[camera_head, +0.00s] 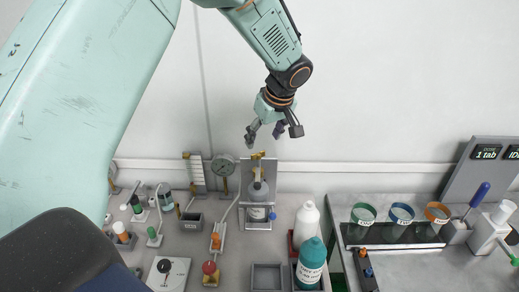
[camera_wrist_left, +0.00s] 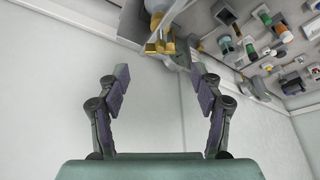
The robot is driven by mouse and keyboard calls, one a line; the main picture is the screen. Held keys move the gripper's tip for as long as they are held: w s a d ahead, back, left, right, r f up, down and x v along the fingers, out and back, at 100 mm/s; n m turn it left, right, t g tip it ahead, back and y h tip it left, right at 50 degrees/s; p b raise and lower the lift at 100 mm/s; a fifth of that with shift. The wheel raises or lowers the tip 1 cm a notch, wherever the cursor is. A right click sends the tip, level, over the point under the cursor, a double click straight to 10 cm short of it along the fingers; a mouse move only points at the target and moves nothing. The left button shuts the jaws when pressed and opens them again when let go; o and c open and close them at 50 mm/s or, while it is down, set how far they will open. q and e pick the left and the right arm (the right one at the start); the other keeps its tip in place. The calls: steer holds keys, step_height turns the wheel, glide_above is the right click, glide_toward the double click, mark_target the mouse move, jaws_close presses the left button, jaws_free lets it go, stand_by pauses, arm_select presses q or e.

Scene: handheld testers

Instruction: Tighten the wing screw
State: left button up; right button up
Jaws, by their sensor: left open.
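My left gripper (camera_head: 265,135) is open and empty, pointing down above the back of the bench. Its two fingers stand wide apart in the wrist view (camera_wrist_left: 160,78). A small brass piece (camera_head: 258,156), which looks like the wing screw, sits at the top of a grey metal stand (camera_head: 258,222), just below the fingertips and apart from them. In the wrist view the brass piece (camera_wrist_left: 160,42) is at the top, beyond the gap between the fingers. Its wings are too small to make out clearly. My right gripper is not in view.
A round gauge (camera_head: 224,166) stands just left of the stand. A white bottle (camera_head: 306,222) and a teal-capped bottle (camera_head: 311,262) stand to its right. Several small testers crowd the left. A wall (camera_head: 350,80) is close behind; the air around the gripper is clear.

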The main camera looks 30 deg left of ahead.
mark_target(258, 154)
arm_select(q)
steer(key=x, duration=0.6)
steer(key=shift+f, duration=0.1)
steer(key=shift+a, duration=0.1)
steer(key=c, duration=1.2)
